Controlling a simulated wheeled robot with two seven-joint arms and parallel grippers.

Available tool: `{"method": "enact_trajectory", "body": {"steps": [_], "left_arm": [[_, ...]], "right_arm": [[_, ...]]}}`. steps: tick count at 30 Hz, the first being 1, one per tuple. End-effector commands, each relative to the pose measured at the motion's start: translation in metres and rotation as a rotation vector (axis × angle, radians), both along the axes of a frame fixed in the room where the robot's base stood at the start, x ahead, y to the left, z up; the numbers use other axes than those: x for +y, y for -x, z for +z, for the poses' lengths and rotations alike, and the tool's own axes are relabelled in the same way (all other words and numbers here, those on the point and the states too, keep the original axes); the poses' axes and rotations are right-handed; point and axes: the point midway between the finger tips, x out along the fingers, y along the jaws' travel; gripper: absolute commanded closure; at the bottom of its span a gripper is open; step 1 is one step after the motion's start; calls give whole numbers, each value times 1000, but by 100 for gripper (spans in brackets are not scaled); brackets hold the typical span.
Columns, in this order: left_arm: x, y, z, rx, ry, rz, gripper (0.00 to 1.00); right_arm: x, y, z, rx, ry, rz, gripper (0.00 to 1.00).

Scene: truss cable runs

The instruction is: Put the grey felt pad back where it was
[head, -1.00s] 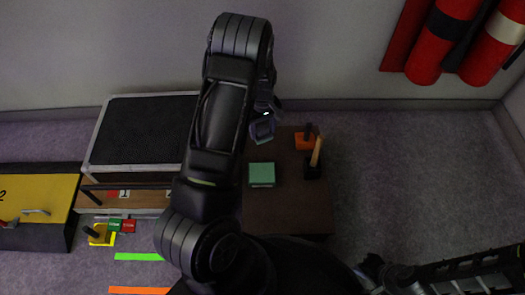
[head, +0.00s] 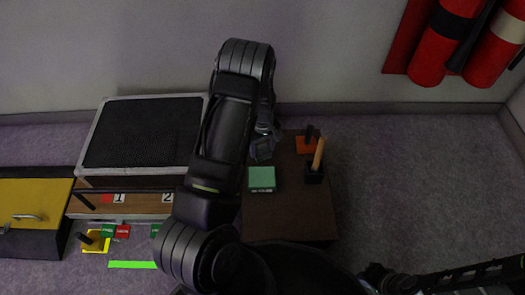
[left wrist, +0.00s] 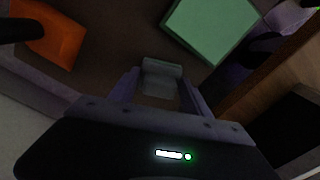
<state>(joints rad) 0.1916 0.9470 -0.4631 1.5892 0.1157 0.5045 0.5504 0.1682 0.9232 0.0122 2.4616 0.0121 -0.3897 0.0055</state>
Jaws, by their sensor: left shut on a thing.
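My left gripper (head: 263,148) is over the far part of a brown tabletop, behind a green box. In the left wrist view its two fingers (left wrist: 160,90) are shut on a small grey piece, the grey felt pad (left wrist: 161,70). The tabletop is below it; I cannot tell whether the pad touches it. In the head view the pad is too dark and small to make out clearly. Dark parts at the lower right edge (head: 402,283) look like my right arm's end; its jaws cannot be made out.
The green box (head: 262,178), an orange block with a dark upright part (head: 306,146) and a black holder with a wooden handle (head: 314,174) stand on the brown table (head: 285,215). Left is a black-topped case (head: 140,133) above a drawer front numbered 1 and 2.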

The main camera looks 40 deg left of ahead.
Motion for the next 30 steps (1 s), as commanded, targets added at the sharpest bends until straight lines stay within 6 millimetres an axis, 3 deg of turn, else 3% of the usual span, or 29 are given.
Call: {"method": "enact_trajectory", "body": {"steps": [12,13,21,30], "left_arm": [[0,-1,-6,-1,0,0,82],[0,-1,-6,-1,0,0,43],[0,0,-5,-1,0,0,22],[0,-1,-2,-1,0,-1,22]], "right_arm": [[0,-1,-4,0,-1,0,100],[0,-1,-3,0,-1,0,100],[0,0,-2,0,-1,0,100],[0,0,0,0,-1,0,100]]}}
